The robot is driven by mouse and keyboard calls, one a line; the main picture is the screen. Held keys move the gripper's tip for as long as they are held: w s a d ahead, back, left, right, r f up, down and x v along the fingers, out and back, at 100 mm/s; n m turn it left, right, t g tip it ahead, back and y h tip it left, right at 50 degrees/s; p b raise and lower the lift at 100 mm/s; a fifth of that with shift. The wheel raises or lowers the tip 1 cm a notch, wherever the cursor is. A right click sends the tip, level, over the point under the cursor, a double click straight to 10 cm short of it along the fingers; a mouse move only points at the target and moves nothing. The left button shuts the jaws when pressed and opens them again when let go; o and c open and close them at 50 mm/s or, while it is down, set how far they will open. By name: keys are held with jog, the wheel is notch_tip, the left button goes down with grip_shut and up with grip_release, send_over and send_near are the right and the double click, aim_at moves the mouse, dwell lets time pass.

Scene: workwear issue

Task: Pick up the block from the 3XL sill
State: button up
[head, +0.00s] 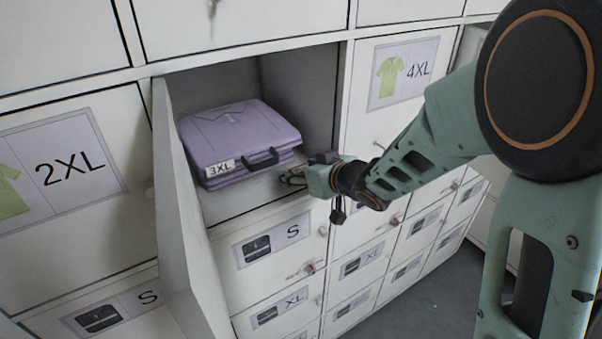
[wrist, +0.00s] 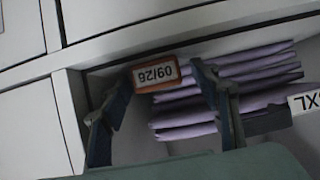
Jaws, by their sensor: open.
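The block (wrist: 157,75) shows in the wrist view as a small white label face reading 09/26, upside down, with an orange-red border. It lies between the spread fingers of my open gripper (wrist: 160,88), near their tips; I cannot tell whether either finger touches it. In the head view my gripper (head: 290,178) reaches in at the right front of the open 3XL compartment, low over its sill (head: 250,208). I cannot make out the block in the head view; my gripper probably hides it.
Folded purple workwear (head: 238,135) with a 3XL tag (head: 220,168) fills the compartment behind my gripper. The open door (head: 190,220) stands out on the left. The closed 4XL door (head: 395,85) is on the right, and small closed drawers (head: 268,245) lie below.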

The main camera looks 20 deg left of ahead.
jog(key=c, duration=1.1)
jog(key=shift+r, duration=0.1)
